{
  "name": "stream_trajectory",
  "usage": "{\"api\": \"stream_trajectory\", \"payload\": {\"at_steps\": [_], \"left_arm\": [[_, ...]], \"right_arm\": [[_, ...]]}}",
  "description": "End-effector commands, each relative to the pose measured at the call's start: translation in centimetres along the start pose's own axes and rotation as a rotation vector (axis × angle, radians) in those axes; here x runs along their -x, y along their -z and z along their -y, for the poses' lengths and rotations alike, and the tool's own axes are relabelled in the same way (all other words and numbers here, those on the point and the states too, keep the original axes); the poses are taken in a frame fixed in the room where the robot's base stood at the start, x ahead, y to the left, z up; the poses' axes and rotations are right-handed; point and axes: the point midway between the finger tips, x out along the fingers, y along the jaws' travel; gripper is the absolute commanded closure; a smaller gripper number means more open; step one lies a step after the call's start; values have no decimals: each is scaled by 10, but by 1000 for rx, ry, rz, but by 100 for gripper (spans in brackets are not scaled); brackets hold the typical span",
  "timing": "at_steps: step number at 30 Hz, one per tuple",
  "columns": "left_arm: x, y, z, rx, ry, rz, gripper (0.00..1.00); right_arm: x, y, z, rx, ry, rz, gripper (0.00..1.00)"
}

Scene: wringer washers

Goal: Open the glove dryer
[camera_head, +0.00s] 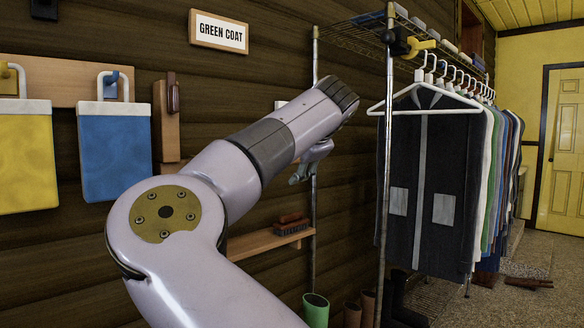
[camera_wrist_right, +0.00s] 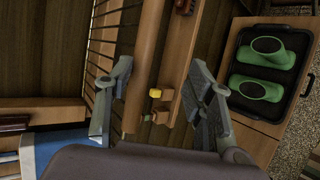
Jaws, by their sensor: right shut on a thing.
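My right gripper (camera_head: 312,165) shows in the head view beyond my raised arm, mostly covered by the wrist. In the right wrist view its two fingers (camera_wrist_right: 160,98) stand apart on either side of a long wooden bar (camera_wrist_right: 146,65). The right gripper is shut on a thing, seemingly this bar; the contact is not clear. I cannot tell for sure which part is the glove dryer. My left gripper is not in view.
A coat rack post (camera_head: 388,150) and a dark coat (camera_head: 428,190) stand to the right. A wall shelf (camera_head: 268,243) holds a brush. Blue (camera_head: 114,150) and yellow (camera_head: 25,160) hanging pieces are at left. Green boots (camera_wrist_right: 262,88) lie on a black tray (camera_wrist_right: 298,92).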

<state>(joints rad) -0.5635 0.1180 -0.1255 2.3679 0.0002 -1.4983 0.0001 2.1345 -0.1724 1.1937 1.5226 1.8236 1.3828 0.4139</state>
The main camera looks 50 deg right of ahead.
Motion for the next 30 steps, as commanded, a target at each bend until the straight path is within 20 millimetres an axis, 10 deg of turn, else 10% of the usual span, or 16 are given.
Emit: {"api": "stream_trajectory", "payload": {"at_steps": [12,30], "left_arm": [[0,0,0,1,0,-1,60],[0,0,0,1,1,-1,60]], "right_arm": [[81,-2,0,-4,-6,6,62],[91,-2,-1,-2,-8,7,62]]}}
